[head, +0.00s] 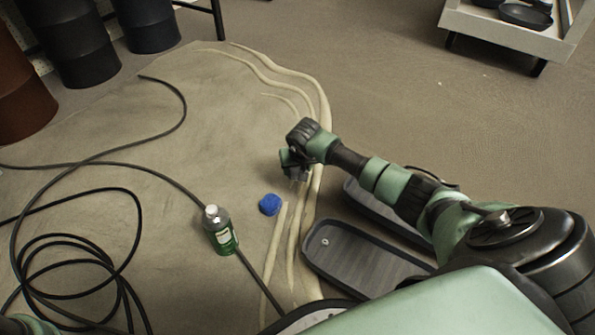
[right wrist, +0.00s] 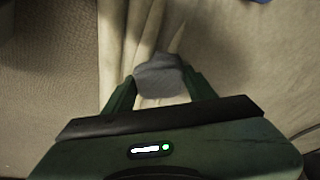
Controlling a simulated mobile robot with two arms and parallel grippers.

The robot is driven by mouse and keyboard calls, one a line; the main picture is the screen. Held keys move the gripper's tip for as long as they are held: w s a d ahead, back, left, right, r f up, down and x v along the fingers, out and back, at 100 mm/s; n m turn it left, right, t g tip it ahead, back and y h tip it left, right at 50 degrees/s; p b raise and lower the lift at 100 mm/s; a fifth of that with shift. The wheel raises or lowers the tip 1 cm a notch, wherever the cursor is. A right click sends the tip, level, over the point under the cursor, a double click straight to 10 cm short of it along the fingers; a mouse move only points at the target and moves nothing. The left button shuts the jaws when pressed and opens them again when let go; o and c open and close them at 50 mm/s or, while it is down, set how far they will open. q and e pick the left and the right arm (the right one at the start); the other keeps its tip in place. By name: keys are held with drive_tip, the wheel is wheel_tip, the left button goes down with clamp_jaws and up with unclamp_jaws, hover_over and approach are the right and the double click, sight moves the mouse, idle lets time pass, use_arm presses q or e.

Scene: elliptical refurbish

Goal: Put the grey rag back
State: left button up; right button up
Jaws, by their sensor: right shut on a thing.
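The grey rag (right wrist: 160,77) is a small bunched cloth between the two fingers of my right gripper (right wrist: 155,88) in the right wrist view. The fingers are shut on it from both sides. In the head view my right gripper (head: 294,168) reaches down over the pale ridges of the ground sheet, and the rag (head: 299,174) shows only slightly beneath it. I cannot tell whether the rag touches the ground.
A blue crumpled item (head: 270,204) and a green bottle with a white cap (head: 220,232) stand left of the right gripper. A black hose (head: 135,215) coils at the left. Dark drums (head: 75,45) stand at the back left, a pale shelf cart (head: 510,30) at the back right.

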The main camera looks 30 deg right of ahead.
drive_tip(key=o, duration=1.3)
drive_tip(key=p+v, duration=0.8)
drive_tip(key=v, duration=0.4)
drive_tip(key=shift+r+p, duration=0.1)
drive_tip(key=shift+p, duration=0.2)
